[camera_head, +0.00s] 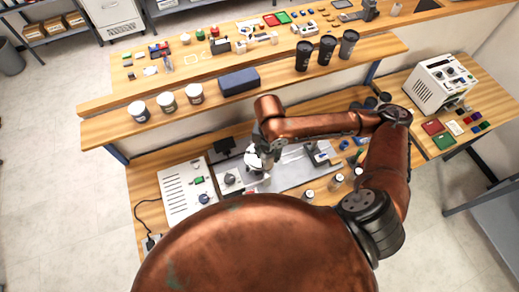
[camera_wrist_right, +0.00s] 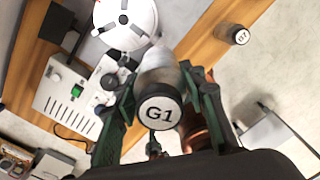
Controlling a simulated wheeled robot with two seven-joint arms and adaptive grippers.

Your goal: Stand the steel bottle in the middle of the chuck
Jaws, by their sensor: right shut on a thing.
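The steel bottle (camera_wrist_right: 160,112) is in my right gripper (camera_wrist_right: 165,88), between its two green fingers in the right wrist view. Its round end, marked G1 in a black ring, faces the camera. The chuck (camera_wrist_right: 141,14) is a white disc with dark jaws, beyond the bottle and up to the left in that view. In the head view my right gripper (camera_head: 264,166) is small and partly hidden by my arm, over the bench plate. My left gripper is out of view.
A white control box (camera_head: 185,191) with a green button stands left of the grey plate (camera_head: 292,172). Several small jars (camera_head: 336,181) stand right of it. A shelf behind carries white cups (camera_head: 166,102), a dark blue case (camera_head: 239,81) and black cups (camera_head: 326,51).

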